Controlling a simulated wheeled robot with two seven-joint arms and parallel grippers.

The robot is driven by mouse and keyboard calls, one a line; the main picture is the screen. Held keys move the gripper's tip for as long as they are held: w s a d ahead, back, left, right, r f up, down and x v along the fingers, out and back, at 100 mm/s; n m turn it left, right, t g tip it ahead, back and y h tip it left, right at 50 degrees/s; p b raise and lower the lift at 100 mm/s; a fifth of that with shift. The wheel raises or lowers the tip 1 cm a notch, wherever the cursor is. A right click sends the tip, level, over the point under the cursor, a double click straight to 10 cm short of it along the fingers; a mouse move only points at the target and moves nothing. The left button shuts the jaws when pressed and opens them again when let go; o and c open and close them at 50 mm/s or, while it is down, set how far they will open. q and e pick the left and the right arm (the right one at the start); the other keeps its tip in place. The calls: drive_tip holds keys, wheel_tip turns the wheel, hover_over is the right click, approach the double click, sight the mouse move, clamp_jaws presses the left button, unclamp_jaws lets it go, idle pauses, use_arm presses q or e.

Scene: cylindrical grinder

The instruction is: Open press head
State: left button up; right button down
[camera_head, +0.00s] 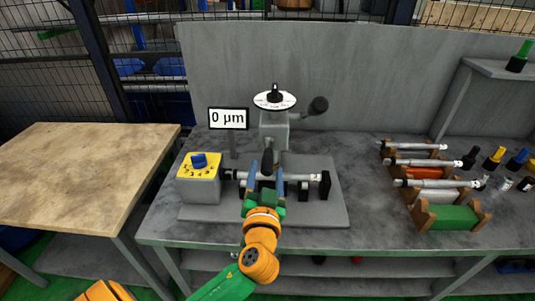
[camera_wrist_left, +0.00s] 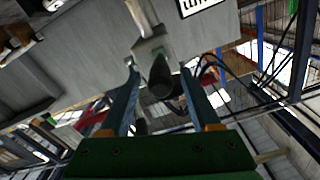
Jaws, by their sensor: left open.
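The press head (camera_head: 274,132) is a grey upright block on the grinder, with a white dial and black knob (camera_head: 274,98) on top. A lever with a dark ball (camera_head: 318,105) sticks out to its right. My left gripper (camera_head: 267,172) is open in front of the press head, its blue fingers pointing up and away. In the left wrist view a dark rounded cylinder (camera_wrist_left: 161,76) shows between the open fingers (camera_wrist_left: 158,72); I cannot tell whether they touch it. A steel shaft (camera_head: 306,177) lies across the grinder behind the gripper. My right gripper is not in view.
A yellow-topped box with a blue knob (camera_head: 199,161) stands left of the shaft, below a display reading 0 µm (camera_head: 228,118). Shafts on coloured racks (camera_head: 446,217) and small bottles stand at the right. A grey wall (camera_head: 380,75) closes the back. A wooden table (camera_head: 85,165) is clear.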

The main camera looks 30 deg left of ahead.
sight(268, 155)
use_arm(q)
drive_tip(key=p+x, duration=0.2)
drive_tip(key=x, duration=0.4)
drive_tip(key=shift+r, duration=0.15)
drive_tip(key=shift+w+a, duration=0.25)
drive_tip(key=shift+w, duration=0.1)
drive_tip(key=shift+s+d, duration=0.1)
drive_tip(key=shift+c, duration=0.4)
clamp_jaws()
